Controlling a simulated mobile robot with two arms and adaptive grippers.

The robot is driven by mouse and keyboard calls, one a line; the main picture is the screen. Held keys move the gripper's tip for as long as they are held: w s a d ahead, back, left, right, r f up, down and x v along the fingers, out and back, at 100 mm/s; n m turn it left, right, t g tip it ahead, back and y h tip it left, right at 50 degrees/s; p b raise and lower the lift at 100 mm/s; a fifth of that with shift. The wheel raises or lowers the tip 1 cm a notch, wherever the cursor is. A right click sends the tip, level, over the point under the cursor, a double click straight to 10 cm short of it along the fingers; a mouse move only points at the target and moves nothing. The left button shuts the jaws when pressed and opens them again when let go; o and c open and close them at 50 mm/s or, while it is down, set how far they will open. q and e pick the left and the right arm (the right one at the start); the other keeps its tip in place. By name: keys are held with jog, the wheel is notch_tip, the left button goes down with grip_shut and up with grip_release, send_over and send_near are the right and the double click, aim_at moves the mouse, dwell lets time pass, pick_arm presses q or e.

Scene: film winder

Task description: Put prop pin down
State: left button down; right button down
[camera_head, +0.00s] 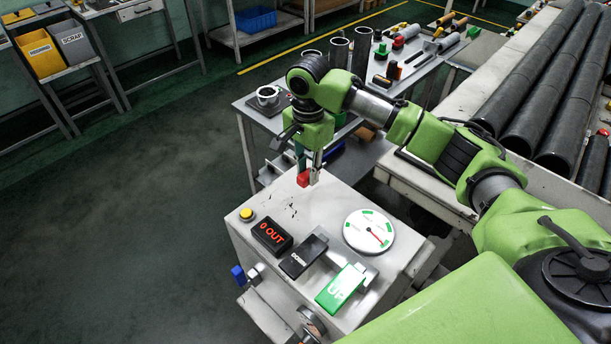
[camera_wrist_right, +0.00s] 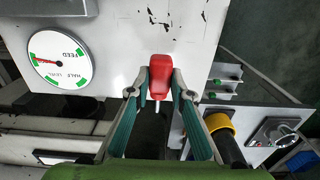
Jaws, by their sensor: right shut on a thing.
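My right gripper (camera_head: 309,178) is over the far edge of the white control cabinet (camera_head: 315,210), pointing down. It is shut on a red pin (camera_head: 303,179), which I take to be the prop pin. In the right wrist view the red pin (camera_wrist_right: 160,72) sits between the two fingertips (camera_wrist_right: 160,92), its rounded red end pointing toward the cabinet top. My left gripper is not in view.
The cabinet top carries a yellow button (camera_head: 246,214), a "0 OUT" display (camera_head: 272,236), a black lever (camera_head: 303,257), a green lever (camera_head: 341,289) and a round dial (camera_head: 369,232). A grey table (camera_head: 262,119) with tools and cylinders stands behind. Black rollers (camera_head: 540,90) lie at right.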

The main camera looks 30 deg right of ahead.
aim_at(306, 190)
jog(key=shift+w+f, duration=0.8)
jog(key=shift+f, duration=0.1)
notch_tip(306, 190, down, 3)
jog(key=shift+d+r+p, duration=0.1)
jog(key=shift+p, duration=0.8)
jog(key=shift+f, duration=0.2)
jog(key=shift+f, duration=0.1)
jog(key=c, duration=1.8)
grip_release()
